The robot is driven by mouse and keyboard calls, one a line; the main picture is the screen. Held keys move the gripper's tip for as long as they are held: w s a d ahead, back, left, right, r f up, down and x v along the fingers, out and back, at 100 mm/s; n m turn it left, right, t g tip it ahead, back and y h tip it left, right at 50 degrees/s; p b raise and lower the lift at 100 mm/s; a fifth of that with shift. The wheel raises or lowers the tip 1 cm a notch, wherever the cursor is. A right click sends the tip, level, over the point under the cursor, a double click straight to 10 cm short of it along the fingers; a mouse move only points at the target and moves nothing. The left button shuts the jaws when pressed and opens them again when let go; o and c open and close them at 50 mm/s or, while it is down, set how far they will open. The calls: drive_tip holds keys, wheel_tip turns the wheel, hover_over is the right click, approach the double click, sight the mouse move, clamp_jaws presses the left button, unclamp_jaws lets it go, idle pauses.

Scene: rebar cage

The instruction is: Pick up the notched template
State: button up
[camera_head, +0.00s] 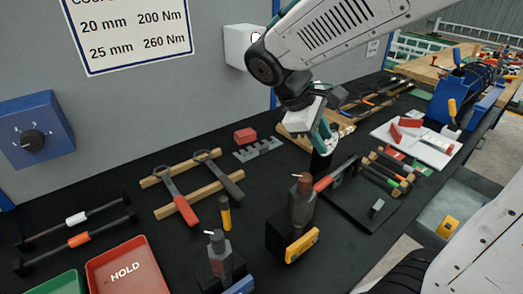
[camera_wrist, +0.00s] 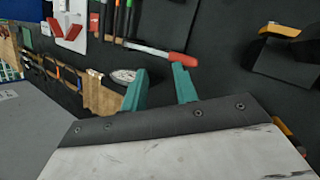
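The notched template (camera_head: 258,149) is a flat grey plate with teeth cut along one edge. It lies on the black bench top in the head view, just in front of a red block (camera_head: 245,135). I cannot make it out in the wrist view. My gripper (camera_head: 322,138) hangs over the bench to the right of the template, clearly apart from it. In the wrist view its two teal fingers (camera_wrist: 160,84) stand apart with nothing between them.
Two wrenches (camera_head: 182,205) lie on wooden strips to the left. Dark tool blocks (camera_head: 290,231) stand in front. A red-handled tool (camera_head: 334,174) lies below my gripper. A white board (camera_head: 414,141) lies at right. The wall with a grey box (camera_head: 245,47) rises behind the bench.

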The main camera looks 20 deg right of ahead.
drive_tip(key=w+a+f+n+t+h, duration=0.1)
drive_tip(key=w+a+f+n+h, duration=0.15)
drive_tip(key=w, duration=0.35)
drive_tip(key=w+a+f+n+h, duration=0.2)
drive_tip(key=w+f+n, duration=0.15)
drive_tip(key=w, duration=0.25)
drive_tip(key=n+t+h, duration=0.2)
drive_tip(key=n+t, duration=0.2)
drive_tip(key=n, duration=0.3)
hover_over(248, 160)
wheel_tip(248, 160, down, 8)
drive_tip(key=shift+s+a+f, duration=0.1)
drive_tip(key=shift+s+f, duration=0.05)
drive_tip(key=shift+f, duration=0.2)
drive_tip(key=x, duration=0.7)
drive_tip(key=shift+w+f, duration=0.1)
drive_tip(key=shift+w, duration=0.25)
clamp_jaws()
